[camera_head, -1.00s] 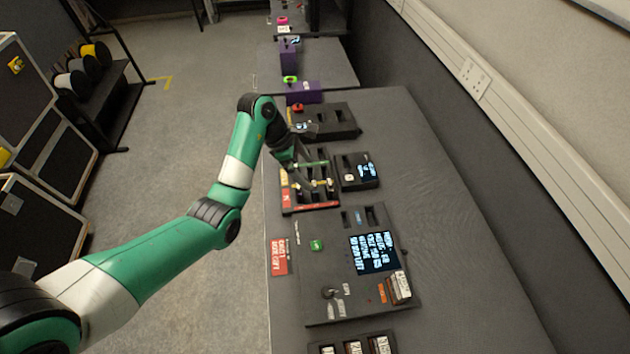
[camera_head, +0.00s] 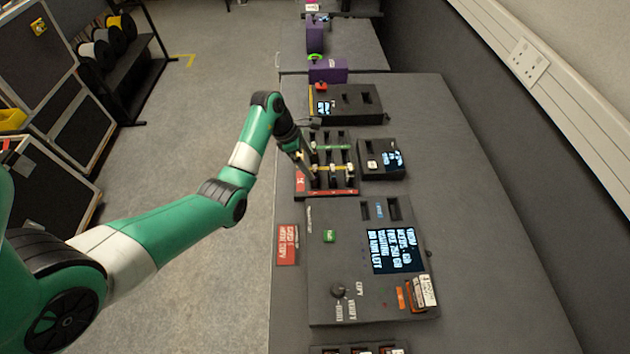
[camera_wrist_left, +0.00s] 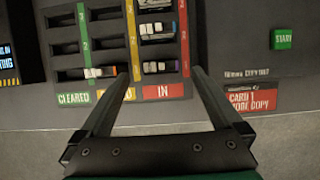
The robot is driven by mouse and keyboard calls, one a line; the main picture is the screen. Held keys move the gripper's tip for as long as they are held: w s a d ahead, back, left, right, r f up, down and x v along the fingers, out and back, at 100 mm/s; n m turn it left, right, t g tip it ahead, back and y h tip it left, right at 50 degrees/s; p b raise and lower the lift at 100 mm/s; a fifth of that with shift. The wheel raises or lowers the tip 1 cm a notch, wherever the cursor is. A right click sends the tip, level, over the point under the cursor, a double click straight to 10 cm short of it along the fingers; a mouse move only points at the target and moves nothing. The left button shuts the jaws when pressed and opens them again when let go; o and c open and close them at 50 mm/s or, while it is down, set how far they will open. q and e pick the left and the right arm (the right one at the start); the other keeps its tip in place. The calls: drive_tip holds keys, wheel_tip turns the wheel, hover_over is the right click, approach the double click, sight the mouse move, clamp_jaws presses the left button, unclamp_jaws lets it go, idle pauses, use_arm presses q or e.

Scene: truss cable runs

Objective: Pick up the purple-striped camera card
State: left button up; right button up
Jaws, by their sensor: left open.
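A dark card tray (camera_head: 299,184) with columns labelled CLEARED, a yellow label and IN lies under my left gripper (camera_head: 309,172). In the left wrist view the gripper (camera_wrist_left: 160,72) is open and empty. Its fingers appear either side of the front card (camera_wrist_left: 160,66) in the IN column, without clear contact. Two more cards, a middle one (camera_wrist_left: 156,29) and a far one (camera_wrist_left: 154,4), lie in that column. The right gripper is not in view.
A copy console (camera_head: 350,280) with a lit screen (camera_head: 396,249) stands nearer the front. A small screen unit (camera_head: 383,160) is right of the tray. Another device (camera_head: 350,100) and a purple block (camera_head: 328,71) lie beyond. The right side of the bench is clear.

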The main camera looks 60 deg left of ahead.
sight(314, 169)
use_arm(q)
drive_tip(key=b+x, duration=0.2)
drive_tip(key=x, duration=0.3)
drive_tip(key=shift+f, duration=0.2)
drive_tip(key=shift+w, duration=0.1)
drive_tip(key=c, duration=1.4)
